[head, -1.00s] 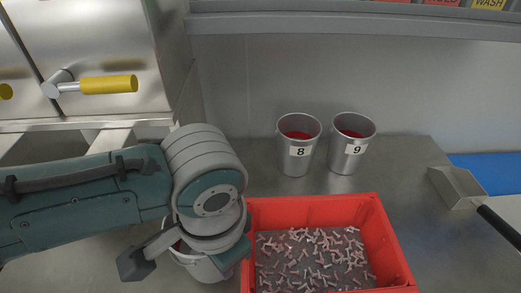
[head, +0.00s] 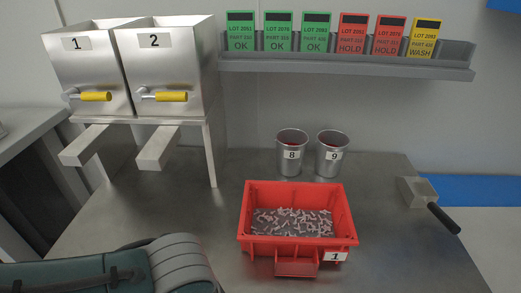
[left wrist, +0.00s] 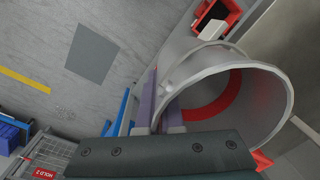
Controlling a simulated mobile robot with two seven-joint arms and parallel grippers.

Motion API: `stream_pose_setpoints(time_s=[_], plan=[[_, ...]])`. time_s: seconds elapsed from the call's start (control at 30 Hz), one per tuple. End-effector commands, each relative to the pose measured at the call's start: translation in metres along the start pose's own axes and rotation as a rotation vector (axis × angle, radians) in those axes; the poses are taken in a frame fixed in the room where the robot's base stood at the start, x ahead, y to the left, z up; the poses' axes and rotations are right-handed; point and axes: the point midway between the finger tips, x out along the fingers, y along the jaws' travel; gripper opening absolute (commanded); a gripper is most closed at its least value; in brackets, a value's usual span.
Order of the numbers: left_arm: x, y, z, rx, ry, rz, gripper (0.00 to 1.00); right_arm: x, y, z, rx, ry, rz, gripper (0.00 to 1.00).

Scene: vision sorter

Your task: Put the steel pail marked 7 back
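In the head view only part of my left arm shows at the lower left; the gripper and this pail are out of that frame. Pail 8 (head: 291,166) and pail 9 (head: 328,166) stand upright side by side at the back of the steel counter. My right gripper is not in view.
A red crate (head: 246,220) of small parts, labelled 1, stands in front of the pails. Two steel hoppers (head: 180,70) with yellow handles stand at left. A card shelf (head: 340,65) hangs above. A scoop (head: 417,193) lies right. Counter left of pail 8 is clear.

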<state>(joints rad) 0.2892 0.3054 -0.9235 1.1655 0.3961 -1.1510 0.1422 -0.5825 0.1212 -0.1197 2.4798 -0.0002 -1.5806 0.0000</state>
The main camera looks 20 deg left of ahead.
Motion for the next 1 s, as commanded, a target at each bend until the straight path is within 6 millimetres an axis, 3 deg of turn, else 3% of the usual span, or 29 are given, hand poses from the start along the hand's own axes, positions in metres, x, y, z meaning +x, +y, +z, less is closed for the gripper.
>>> stream_pose_setpoints(time_s=[0.2,0.37,0.47,0.6,0.7,0.87,1.0], plan=[[-0.002,-0.002,0.0,-0.004,0.001,-0.002,0.0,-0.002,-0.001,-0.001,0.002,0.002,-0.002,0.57],[-0.024,-0.016,-0.024,-0.066,0.005,-0.006,0.0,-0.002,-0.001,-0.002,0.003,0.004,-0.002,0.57],[-0.058,-0.031,-0.052,-0.148,0.005,-0.008,0.0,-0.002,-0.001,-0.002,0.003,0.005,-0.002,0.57],[-0.128,-0.051,-0.089,-0.279,-0.001,-0.01,0.0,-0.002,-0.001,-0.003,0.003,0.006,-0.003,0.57],[-0.183,-0.061,-0.103,-0.358,-0.007,-0.01,0.0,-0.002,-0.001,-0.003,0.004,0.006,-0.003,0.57],[-0.268,-0.07,-0.1,-0.454,-0.014,-0.012,0.0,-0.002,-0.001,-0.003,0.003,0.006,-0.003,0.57],[-0.326,-0.074,-0.081,-0.513,-0.018,-0.011,0.0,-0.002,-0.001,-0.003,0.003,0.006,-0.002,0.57]])
